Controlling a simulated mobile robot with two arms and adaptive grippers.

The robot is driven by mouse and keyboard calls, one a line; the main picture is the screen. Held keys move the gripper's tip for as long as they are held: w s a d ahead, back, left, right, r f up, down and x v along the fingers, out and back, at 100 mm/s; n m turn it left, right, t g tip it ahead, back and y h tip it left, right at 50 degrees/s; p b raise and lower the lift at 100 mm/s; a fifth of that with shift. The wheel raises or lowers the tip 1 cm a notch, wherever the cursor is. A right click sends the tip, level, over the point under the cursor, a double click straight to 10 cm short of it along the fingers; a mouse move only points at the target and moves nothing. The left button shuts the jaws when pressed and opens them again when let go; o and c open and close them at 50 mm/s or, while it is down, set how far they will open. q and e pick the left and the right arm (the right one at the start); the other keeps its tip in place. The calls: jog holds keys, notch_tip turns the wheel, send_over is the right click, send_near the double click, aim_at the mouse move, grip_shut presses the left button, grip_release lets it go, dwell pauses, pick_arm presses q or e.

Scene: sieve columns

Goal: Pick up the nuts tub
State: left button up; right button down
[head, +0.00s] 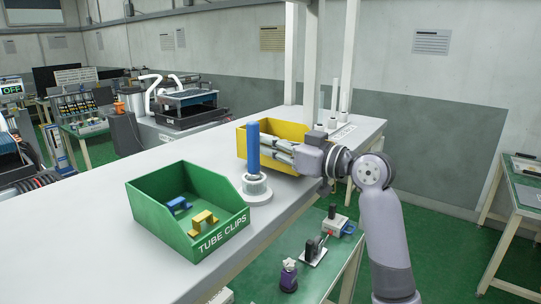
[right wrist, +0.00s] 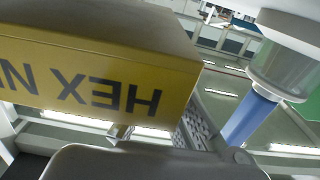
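The nuts tub is a yellow open bin (head: 241,141) on the long white bench in the head view, partly hidden by my right gripper. In the right wrist view the yellow tub (right wrist: 165,65) fills the upper left and shows upside-down lettering reading "HEX N", cut off by the frame. My right gripper (head: 276,153) is at the tub's near side, its two fingers a little apart and pointing left. A textured finger pad (right wrist: 196,127) shows close to the tub in the right wrist view. I cannot tell whether the fingers touch it. My left gripper is not in view.
A blue column (head: 253,147) stands in a pale round base (head: 260,197) just left of my right gripper. A green tub labelled TUBE CLIPS (head: 190,211) holds blue and yellow clips. White posts rise behind the yellow tub. A lower green table (head: 260,262) holds small fixtures.

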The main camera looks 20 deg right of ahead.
notch_tip(320, 180, up, 18)
jog(key=b, duration=0.2)
jog(key=shift+f, duration=0.15)
